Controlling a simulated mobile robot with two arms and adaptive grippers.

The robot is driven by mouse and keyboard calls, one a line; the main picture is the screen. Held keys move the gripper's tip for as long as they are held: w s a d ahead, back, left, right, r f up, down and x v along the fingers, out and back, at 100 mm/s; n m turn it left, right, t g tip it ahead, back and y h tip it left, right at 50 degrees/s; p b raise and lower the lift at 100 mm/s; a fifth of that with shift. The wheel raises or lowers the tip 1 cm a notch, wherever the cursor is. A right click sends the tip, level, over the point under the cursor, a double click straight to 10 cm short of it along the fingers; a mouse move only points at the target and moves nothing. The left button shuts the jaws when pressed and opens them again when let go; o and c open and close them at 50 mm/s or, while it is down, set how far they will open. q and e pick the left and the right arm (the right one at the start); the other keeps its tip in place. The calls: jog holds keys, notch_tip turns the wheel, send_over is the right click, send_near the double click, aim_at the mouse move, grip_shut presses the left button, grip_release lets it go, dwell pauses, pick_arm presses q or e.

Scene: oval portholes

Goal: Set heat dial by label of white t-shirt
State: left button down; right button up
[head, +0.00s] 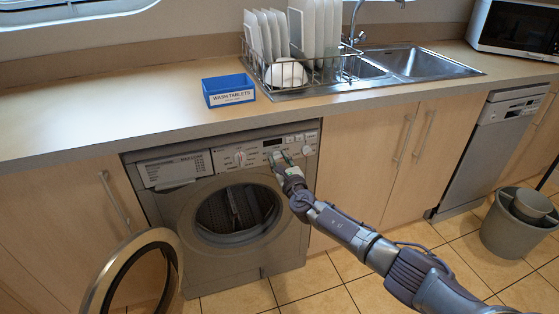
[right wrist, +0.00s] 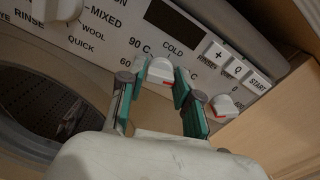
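The grey washing machine (head: 225,200) stands under the counter with its round door (head: 145,270) swung open to the left. In the head view the right gripper (head: 281,158) covers most of the dial. No t-shirt or garment label can be made out; the drum is dark. My left gripper is not in view.
A blue wash tablets box (head: 229,90), dish rack (head: 300,60) and sink (head: 420,62) are above. A bin (head: 515,225) stands right.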

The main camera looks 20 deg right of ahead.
jog(key=o, duration=0.3)
jog(key=shift+o, duration=0.2)
jog(key=s, duration=1.2)
jog(key=shift+d, duration=0.2)
